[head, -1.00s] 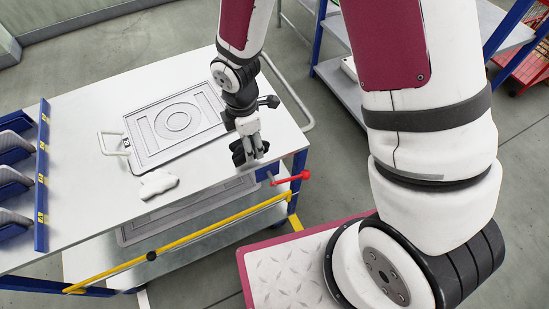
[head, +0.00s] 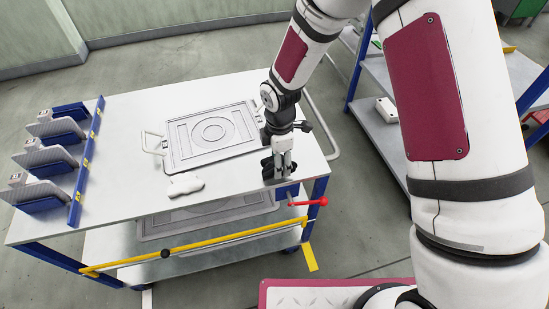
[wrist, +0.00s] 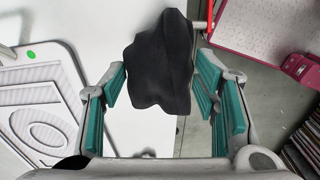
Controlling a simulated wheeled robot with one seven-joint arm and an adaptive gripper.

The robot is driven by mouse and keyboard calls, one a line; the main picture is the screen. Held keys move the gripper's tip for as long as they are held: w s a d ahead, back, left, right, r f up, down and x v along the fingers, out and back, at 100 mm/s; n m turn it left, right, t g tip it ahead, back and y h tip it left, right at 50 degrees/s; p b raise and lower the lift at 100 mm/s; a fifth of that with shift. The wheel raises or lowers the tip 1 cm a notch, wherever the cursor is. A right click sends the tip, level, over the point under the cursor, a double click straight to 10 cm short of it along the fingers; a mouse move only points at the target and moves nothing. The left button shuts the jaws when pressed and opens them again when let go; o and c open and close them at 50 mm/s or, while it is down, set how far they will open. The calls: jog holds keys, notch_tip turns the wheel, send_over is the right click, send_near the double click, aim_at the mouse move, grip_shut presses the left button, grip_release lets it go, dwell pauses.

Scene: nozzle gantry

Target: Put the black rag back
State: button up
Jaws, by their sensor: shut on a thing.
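The black rag (wrist: 160,65) is a crumpled dark cloth between the teal finger pads of my gripper (wrist: 160,78) in the wrist view. My gripper is shut on it. In the head view my gripper (head: 279,170) points down over the right end of the white table top (head: 120,130), and the rag (head: 267,168) shows as a dark patch beside the fingers. I cannot tell whether the rag touches the table top. A white rag (head: 185,185) lies on the table, left of my gripper and apart from it.
A grey framed tray (head: 180,150) lies behind the white rag. Blue holders (head: 45,160) line the table's left end. A yellow bar (head: 200,243) runs along the front, with a red-handled lever (head: 312,202) at the right corner. A shelf (head: 385,140) stands to the right.

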jog(key=w, duration=0.1)
jog(key=w+a, duration=0.1)
jog(key=w, duration=0.1)
jog(key=shift+w+a+f, duration=0.15)
jog(key=shift+w, duration=0.05)
jog(key=shift+f+p, duration=0.45)
jog(key=shift+f, duration=1.3)
jog(key=shift+f, duration=0.15)
jog(key=o, duration=1.1)
